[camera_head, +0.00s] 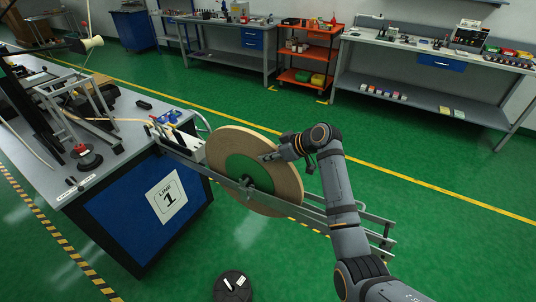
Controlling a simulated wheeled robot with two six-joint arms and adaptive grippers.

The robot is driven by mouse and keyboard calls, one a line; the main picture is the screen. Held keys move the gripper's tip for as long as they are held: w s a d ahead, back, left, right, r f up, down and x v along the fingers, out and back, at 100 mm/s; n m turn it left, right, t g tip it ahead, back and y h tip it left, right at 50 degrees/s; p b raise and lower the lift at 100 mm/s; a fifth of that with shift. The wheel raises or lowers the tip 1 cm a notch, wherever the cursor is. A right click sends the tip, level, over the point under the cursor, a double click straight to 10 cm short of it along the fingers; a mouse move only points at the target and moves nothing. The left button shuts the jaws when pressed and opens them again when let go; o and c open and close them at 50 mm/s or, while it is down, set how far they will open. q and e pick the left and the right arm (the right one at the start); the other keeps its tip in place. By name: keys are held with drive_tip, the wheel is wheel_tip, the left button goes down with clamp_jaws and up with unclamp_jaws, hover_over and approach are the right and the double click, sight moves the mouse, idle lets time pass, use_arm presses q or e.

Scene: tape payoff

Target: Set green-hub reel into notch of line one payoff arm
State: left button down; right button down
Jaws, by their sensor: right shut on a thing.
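The green-hub reel (228,142), a large tan disc with a green centre, stands upright and slightly tilted at the line one payoff arm (319,214). The arm is a pair of grey rails reaching right from the bench marked LINE 1. The reel's lower part is between the rails, and the near rail crosses in front of its hub. I cannot tell whether its axle rests in the notch. My right gripper (270,157) is shut at the reel's upper right, by the green hub; its fingertips are small in view. My left gripper is not in view.
The line one bench (117,213) with a blue front stands left, carrying frames and tools. A dark round object (232,287) is on the floor at the bottom. An orange cart (309,55) and workbenches (437,62) line the back. Green floor is clear to the right.

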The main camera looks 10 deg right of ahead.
sight(263, 165)
drive_tip(key=shift+w+a+f+b, duration=0.1)
drive_tip(key=shift+f+b, duration=0.6)
drive_tip(key=shift+f, duration=0.5)
idle(0.3)
drive_tip(key=c, duration=1.2)
unclamp_jaws()
drive_tip(key=shift+s, duration=0.2)
drive_tip(key=shift+f, duration=0.5)
drive_tip(key=v, duration=1.2)
drive_tip(key=shift+r, duration=0.3)
